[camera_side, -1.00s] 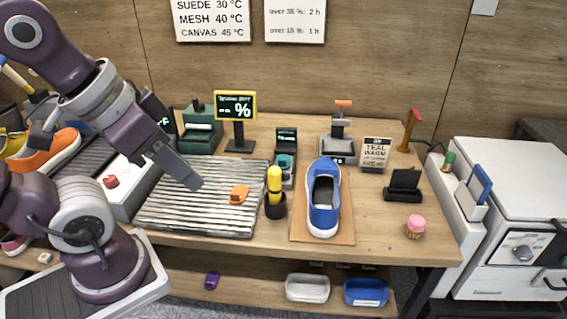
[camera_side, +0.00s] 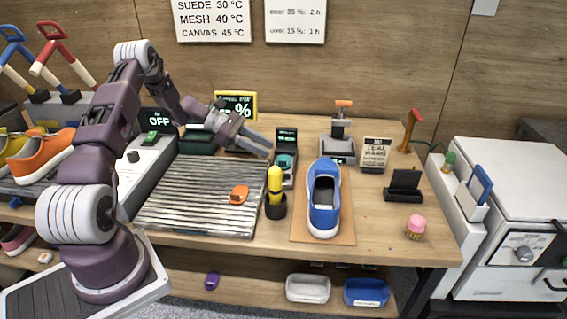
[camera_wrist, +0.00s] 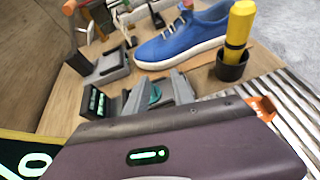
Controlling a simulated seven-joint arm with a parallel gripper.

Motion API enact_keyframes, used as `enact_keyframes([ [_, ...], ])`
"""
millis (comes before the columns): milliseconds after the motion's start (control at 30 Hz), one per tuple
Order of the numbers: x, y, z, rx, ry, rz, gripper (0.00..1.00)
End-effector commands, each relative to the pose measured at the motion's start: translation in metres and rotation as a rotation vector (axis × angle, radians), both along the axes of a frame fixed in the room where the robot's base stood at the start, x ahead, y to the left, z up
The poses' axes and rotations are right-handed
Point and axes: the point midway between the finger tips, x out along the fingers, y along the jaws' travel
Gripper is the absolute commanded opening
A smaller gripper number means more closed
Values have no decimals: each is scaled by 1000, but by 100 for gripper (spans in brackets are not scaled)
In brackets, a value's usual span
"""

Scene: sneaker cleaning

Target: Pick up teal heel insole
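The teal heel insole (camera_side: 285,161) is a small rounded piece on a grey stand with a small dark display (camera_side: 287,137), near the middle of the bench. In the wrist view the teal piece (camera_wrist: 154,95) shows between my fingers, partly hidden. My gripper (camera_side: 269,146) is up and to the left of the insole in the side view, with its fingers pointing toward the stand. In the wrist view my gripper (camera_wrist: 158,88) has its fingertips apart with nothing clearly held between them. Whether they touch the insole cannot be told.
A blue sneaker (camera_side: 323,215) stands on a brown board right of the stand. A yellow-handled tool (camera_side: 274,180) stands upright in a black cup (camera_side: 275,208) in front. A ribbed metal rack (camera_side: 195,195) holds an orange piece (camera_side: 239,194). A card (camera_side: 375,154) stands behind.

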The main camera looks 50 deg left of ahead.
Motion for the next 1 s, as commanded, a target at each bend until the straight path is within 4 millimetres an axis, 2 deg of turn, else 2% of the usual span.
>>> enact_keyframes([
  [33,-2,14,-17,-51,9,60,29],
  [100,-3,25,-29,-94,15,113,29],
  [167,-1,27,-35,-110,17,131,29],
  [533,42,-10,-58,-109,18,129,29],
  [800,47,-14,-60,-107,17,130,29],
  [833,47,-14,-60,-107,17,130,27],
  [967,47,-14,-60,-107,17,130,2],
  [1000,46,-14,-60,-107,17,130,0],
])
